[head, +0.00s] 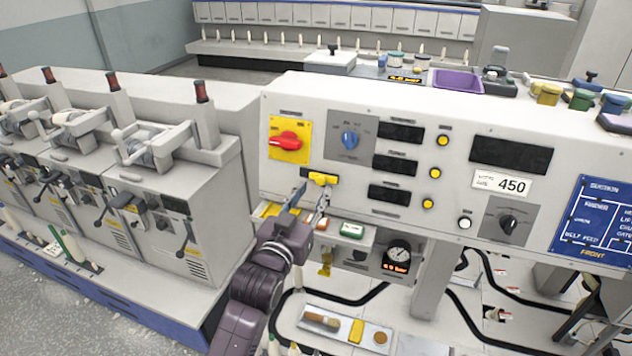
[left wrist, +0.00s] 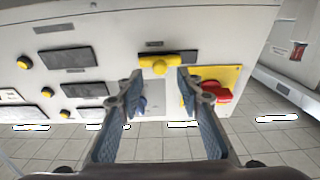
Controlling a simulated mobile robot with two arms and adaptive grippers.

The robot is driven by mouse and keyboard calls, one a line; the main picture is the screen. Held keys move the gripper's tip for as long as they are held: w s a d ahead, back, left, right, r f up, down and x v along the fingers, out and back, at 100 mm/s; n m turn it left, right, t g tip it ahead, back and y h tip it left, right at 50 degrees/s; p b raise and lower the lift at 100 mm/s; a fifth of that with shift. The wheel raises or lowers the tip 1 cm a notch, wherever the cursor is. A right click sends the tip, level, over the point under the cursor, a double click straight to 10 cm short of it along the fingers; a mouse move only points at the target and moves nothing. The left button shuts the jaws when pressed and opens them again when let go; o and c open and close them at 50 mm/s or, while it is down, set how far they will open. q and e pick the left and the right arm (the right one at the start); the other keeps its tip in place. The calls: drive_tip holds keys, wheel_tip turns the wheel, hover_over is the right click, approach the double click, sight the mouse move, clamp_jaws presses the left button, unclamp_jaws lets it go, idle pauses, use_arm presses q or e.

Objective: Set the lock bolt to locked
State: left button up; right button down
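The lock bolt (head: 322,178) is a yellow sliding piece with a knob on a dark plate, low on the white panel's left part. It also shows in the left wrist view (left wrist: 158,65), at the top middle. My left gripper (head: 312,194) is open, its fingertips close to the panel just below the bolt. In the left wrist view the open fingers (left wrist: 159,78) stand on either side of the yellow knob with a gap between. I cannot tell whether they touch it. The bolt's markings are too small to read. My right gripper is not seen.
Above the bolt are a red rotary switch (head: 286,140) on a yellow plate and a blue knob (head: 349,139). Dark displays (head: 400,132) and yellow buttons are to the right. Machines stand at left.

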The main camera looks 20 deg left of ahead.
sight(319, 182)
use_arm(q)
drive_tip(key=shift+w+d+p, duration=0.1)
drive_tip(key=shift+w+p, duration=0.25)
drive_tip(key=shift+w, duration=1.35)
clamp_jaws()
drive_tip(key=shift+w+f, duration=0.1)
